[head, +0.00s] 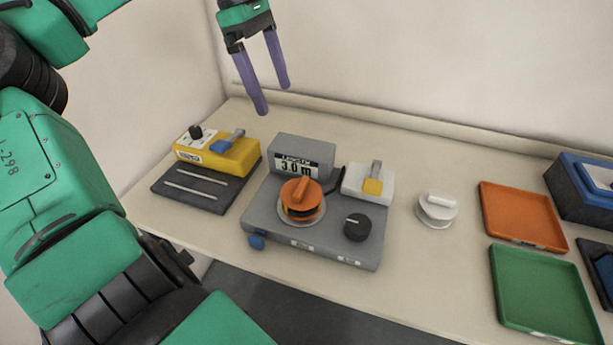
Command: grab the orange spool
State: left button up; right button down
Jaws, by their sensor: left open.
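The orange spool (301,196) sits on a round grey plate on top of the grey machine (259,208), left of its black knob. The spool has a raised orange handle bar on its top and a dark band at its side. My left gripper (274,100) is high above the back of the table, up and left of the spool. Its two purple fingers point down, are spread apart and hold nothing. My right gripper is not in the head view.
A yellow device (240,153) with a blue lever stands at the left. The grey machine has a display reading 3.0 m and a yellow-tipped lever. A white spool (437,208), an orange tray (522,216), a green tray (545,292) and a blue-and-black box (585,188) are at the right.

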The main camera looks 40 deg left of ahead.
pick_arm(q)
jog(key=b, duration=0.7)
send_over(301, 186)
jog(key=a, duration=0.4)
notch_tip(301, 186, down, 10)
jog(key=x, duration=0.4)
jog(key=s+x, duration=0.1)
jog(key=x, duration=0.8)
jog(key=shift+s+f+b, duration=0.1)
jog(key=shift+f+b, duration=0.2)
jog(key=shift+f, duration=0.15)
jog(key=shift+d+r, duration=0.1)
grip_shut()
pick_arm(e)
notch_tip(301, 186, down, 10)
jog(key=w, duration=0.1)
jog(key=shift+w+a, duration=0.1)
